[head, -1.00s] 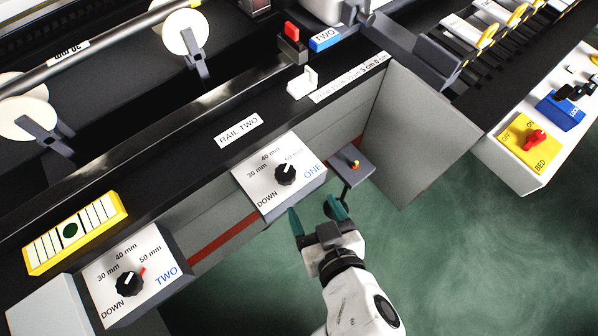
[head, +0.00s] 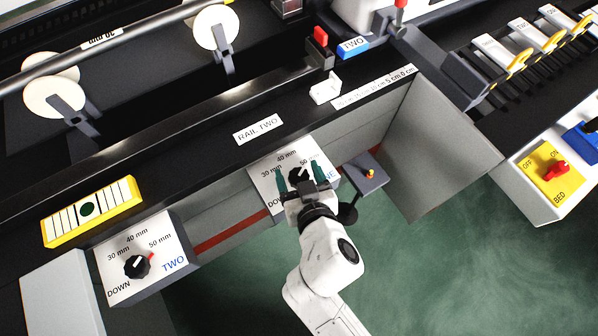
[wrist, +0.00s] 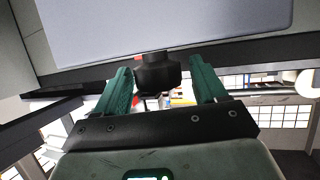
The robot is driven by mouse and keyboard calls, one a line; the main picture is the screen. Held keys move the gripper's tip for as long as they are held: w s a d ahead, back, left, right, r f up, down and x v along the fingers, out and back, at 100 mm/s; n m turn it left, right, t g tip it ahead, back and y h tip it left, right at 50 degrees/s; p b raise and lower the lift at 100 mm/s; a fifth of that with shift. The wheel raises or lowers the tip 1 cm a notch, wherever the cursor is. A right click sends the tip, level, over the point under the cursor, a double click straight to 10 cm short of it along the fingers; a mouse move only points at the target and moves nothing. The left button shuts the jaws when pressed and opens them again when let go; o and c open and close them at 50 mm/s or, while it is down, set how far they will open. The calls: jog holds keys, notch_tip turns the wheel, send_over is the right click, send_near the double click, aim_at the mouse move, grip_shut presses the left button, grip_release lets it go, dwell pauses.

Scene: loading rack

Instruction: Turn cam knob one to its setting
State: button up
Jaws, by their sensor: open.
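Cam knob one is a black round knob (head: 298,174) on a white plate (head: 262,180) marked 30 mm, 40 mm, 50 and DOWN, with the blue word ONE partly covered. My gripper (head: 303,178) is over this plate, its green fingers apart on either side of the knob. The wrist view shows the knob (wrist: 157,72) between the two open fingers (wrist: 162,85), with a gap on each side. The knob's pointer and part of the scale are hidden by my gripper.
A second plate marked TWO (head: 172,284) with its own black knob (head: 137,266) is at lower left. A small grey bracket with a yellow-red button (head: 369,174) is close on my gripper's right. A grey side panel (head: 440,150) stands further right. Green floor below is clear.

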jog(key=shift+c, duration=0.3)
jog(key=c, duration=0.9)
